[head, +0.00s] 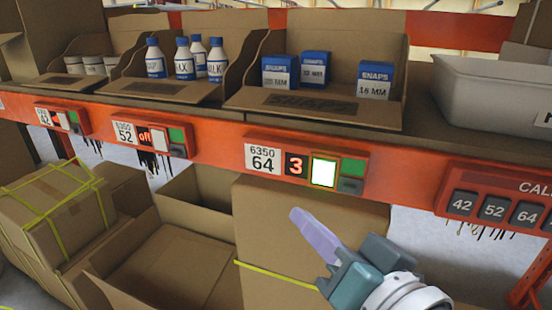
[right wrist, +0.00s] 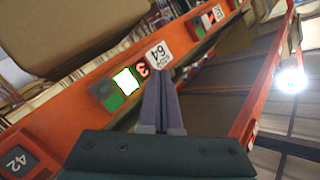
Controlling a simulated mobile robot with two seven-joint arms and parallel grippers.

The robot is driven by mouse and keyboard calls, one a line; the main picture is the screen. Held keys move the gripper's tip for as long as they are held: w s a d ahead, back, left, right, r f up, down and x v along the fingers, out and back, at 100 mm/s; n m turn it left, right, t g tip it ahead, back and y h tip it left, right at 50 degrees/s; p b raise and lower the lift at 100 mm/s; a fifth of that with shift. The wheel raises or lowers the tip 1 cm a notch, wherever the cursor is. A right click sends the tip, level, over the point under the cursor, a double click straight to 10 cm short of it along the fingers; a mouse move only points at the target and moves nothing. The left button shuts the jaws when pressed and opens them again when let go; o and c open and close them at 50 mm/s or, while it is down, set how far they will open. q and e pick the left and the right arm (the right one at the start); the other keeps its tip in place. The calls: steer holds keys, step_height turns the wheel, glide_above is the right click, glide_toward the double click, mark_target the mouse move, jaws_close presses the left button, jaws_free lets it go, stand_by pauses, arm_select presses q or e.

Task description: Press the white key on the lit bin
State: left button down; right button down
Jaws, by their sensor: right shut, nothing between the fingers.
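The lit white key (head: 323,172) glows on the module labelled 6350 64, beside a red digit 3 (head: 296,164). A green key (head: 353,167) and a dark key (head: 350,185) sit to its right. The white key also shows in the right wrist view (right wrist: 125,81), left of my fingers. My right gripper (head: 297,214) is shut and empty, its lilac fingers pointing up and left. In the head view its tips appear below the module, apart from the key. In the right wrist view the tips (right wrist: 160,72) overlap the area near the 64 label. My left gripper is not in view.
The bin (head: 310,105) above the module holds blue SNAPS boxes. A CALL panel (head: 500,205) is at right. Cardboard boxes (head: 310,230) stand below the orange beam.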

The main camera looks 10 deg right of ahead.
steer(key=b, duration=0.3)
glide_toward(306, 170)
steer(key=w+a, duration=0.2)
steer(key=shift+w+d+f, duration=0.3)
steer(key=shift+w, duration=0.3)
stand_by(0.6)
steer(key=shift+w, duration=0.1)
stand_by(0.7)
steer(key=shift+w+d, duration=0.3)
